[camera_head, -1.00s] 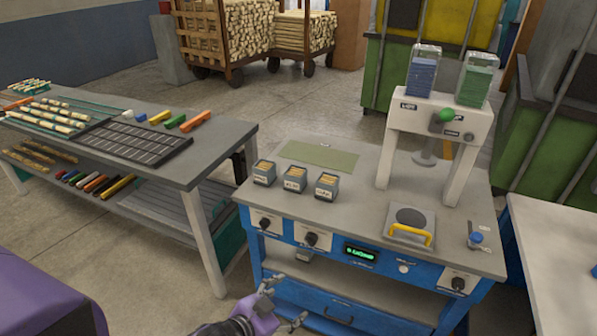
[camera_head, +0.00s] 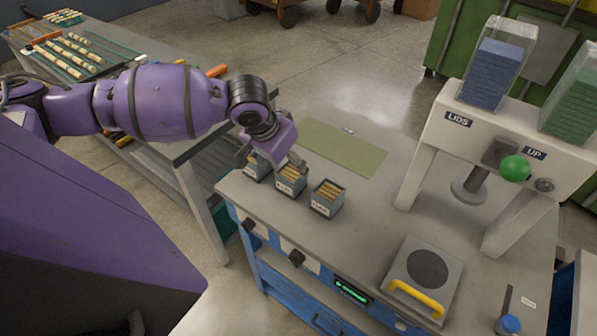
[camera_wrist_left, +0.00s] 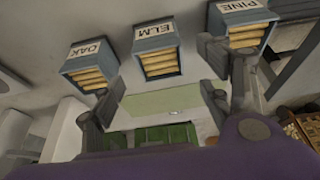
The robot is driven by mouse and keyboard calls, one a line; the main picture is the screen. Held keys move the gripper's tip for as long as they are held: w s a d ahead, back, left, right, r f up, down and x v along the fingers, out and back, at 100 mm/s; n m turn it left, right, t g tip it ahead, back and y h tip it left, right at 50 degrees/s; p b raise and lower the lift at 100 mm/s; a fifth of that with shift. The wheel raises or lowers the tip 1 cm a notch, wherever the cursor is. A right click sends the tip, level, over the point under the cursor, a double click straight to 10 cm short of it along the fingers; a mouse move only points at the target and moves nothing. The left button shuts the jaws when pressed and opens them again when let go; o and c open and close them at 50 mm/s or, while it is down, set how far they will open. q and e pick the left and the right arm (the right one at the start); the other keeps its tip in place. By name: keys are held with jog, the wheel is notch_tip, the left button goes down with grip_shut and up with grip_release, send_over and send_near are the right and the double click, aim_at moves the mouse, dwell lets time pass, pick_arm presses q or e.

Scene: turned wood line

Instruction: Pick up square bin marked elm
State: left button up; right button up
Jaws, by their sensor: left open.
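Three small square grey-blue bins holding wooden pieces stand in a row on the workbench. The bin marked ELM (camera_head: 291,180) is the middle one; its label reads clearly in the left wrist view (camera_wrist_left: 157,50). The bin marked PINE (camera_head: 257,166) is on its left in the head view, partly hidden by my gripper. The bin marked OAK (camera_head: 327,198) is on its right. My left gripper (camera_head: 272,163) is open and empty, its fingers pointing down by the PINE and ELM bins. In the left wrist view its spread fingers (camera_wrist_left: 160,85) frame the ELM bin. My right gripper is out of view.
A flat green mat (camera_head: 342,147) lies behind the bins. A white lid press (camera_head: 480,135) with stacks of blue and green lids stands at right. A plate with a yellow handle (camera_head: 416,299) sits in front of it. A parts table (camera_head: 95,42) is at left.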

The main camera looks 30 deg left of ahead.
aim_at(290, 172)
pick_arm(q)
notch_tip(290, 172, down, 3)
jog(key=shift+r, duration=0.1)
jog(key=x, duration=0.4)
jog(key=shift+w+r, duration=0.1)
jog(key=shift+w, duration=0.1)
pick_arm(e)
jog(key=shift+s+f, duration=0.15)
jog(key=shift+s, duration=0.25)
pick_arm(q)
jog(key=shift+w, duration=0.1)
jog(key=shift+c, duration=0.6)
jog(key=c, duration=1.1)
jog(key=shift+c, duration=0.6)
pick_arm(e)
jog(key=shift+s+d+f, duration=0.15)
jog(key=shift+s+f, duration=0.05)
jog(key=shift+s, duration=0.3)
